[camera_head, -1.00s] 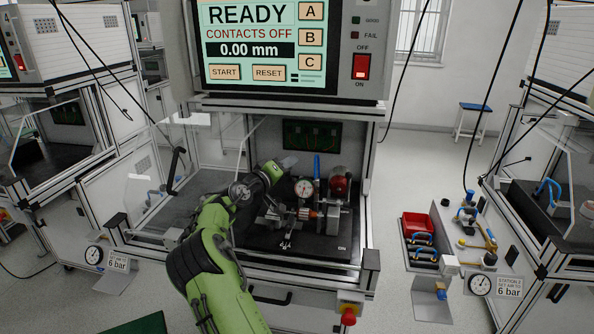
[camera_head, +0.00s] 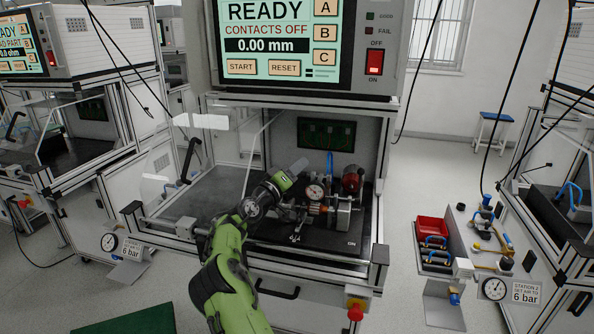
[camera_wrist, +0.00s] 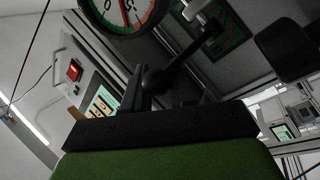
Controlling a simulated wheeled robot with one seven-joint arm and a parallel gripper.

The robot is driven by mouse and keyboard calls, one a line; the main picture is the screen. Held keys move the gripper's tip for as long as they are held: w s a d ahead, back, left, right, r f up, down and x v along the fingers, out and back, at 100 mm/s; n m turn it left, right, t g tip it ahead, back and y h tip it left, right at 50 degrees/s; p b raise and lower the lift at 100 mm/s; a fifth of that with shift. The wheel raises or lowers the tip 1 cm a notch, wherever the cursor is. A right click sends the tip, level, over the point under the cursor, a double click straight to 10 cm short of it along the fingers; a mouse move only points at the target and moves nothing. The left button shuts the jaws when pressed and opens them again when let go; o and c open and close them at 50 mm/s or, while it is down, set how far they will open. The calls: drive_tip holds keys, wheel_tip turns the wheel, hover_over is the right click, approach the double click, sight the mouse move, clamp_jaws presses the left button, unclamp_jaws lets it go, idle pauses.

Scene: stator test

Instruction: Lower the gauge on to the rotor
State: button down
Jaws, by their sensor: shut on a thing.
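The gauge (camera_head: 315,191) is a round white dial with a red-marked rim, upright inside the test station. In the wrist view part of its dial (camera_wrist: 122,10) shows at the top edge. The rotor (camera_head: 323,208), with an orange-copper part, lies just below the gauge in the metal fixture; any contact between them is too small to tell. My gripper (camera_head: 294,207) is left of the gauge. It is shut on a dark lever (camera_wrist: 178,57) beside the dial; the exact grip is partly hidden.
A red round part (camera_head: 352,180) and a blue upright handle (camera_head: 330,165) stand beside the gauge. The station's screen (camera_head: 280,40) above reads READY, CONTACTS OFF, 0.00 mm. A clear panel and frame posts bound the bay. The black plate (camera_head: 340,245) is bare in front.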

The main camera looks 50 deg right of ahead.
drive_tip(key=shift+s+d+f+g, duration=0.15)
drive_tip(key=shift+s+f+g, duration=0.15)
drive_tip(key=shift+s+f, duration=0.15)
drive_tip(key=c, duration=1.2)
unclamp_jaws()
drive_tip(key=o, duration=0.5)
drive_tip(key=shift+s+a+r, duration=0.1)
drive_tip(key=shift+s+a, duration=0.15)
drive_tip(key=shift+w+a, duration=0.1)
drive_tip(key=shift+a+f, duration=0.2)
drive_tip(key=shift+a, duration=0.05)
drive_tip(key=r+p+v, duration=0.1)
drive_tip(key=v, duration=1.4)
drive_tip(key=shift+a, duration=0.2)
drive_tip(key=shift+r, duration=0.1)
